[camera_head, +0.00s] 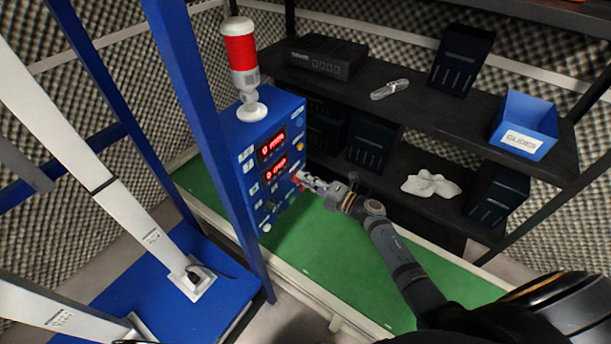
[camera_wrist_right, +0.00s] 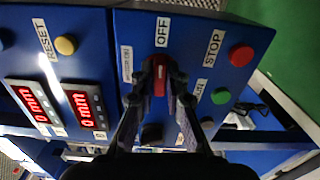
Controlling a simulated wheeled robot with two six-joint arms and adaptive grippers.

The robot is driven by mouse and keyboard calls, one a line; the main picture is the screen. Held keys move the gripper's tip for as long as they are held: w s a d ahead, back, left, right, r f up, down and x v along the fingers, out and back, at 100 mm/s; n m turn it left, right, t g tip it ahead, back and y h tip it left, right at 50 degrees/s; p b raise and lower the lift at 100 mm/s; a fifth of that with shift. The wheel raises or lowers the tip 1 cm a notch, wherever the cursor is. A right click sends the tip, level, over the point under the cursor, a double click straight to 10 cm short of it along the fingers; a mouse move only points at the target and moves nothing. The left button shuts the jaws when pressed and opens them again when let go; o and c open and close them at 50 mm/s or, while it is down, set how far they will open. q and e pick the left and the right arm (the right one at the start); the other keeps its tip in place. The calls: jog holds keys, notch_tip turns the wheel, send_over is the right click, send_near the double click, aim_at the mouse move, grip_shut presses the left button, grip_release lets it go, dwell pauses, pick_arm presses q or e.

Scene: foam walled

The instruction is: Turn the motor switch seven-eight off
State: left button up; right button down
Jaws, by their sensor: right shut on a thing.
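The blue control box (camera_head: 234,133) stands at the centre left in the head view, with two red displays on its face. My right gripper (camera_head: 301,177) reaches its face from the right. In the right wrist view, a red switch handle (camera_wrist_right: 160,77) stands between the fingers of my right gripper (camera_wrist_right: 160,82), which is shut on it. An OFF label (camera_wrist_right: 162,31) is just above it. A dark knob (camera_wrist_right: 152,133) is below, partly hidden by the gripper. I cannot read a seven-eight label. My left gripper is not in view.
A red button (camera_wrist_right: 241,56), a green button (camera_wrist_right: 221,96) and a yellow button (camera_wrist_right: 66,45) are near the switch. A red-and-white beacon (camera_head: 242,65) stands on the box. Dark shelves (camera_head: 425,102) stand behind. The green surface (camera_head: 330,255) is clear in front.

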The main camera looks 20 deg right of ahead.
jog(key=shift+m+p, duration=0.3)
jog(key=shift+m, duration=0.3)
jog(key=c, duration=1.4)
grip_release()
jog(key=shift+o, duration=0.2)
jog(key=v, duration=1.2)
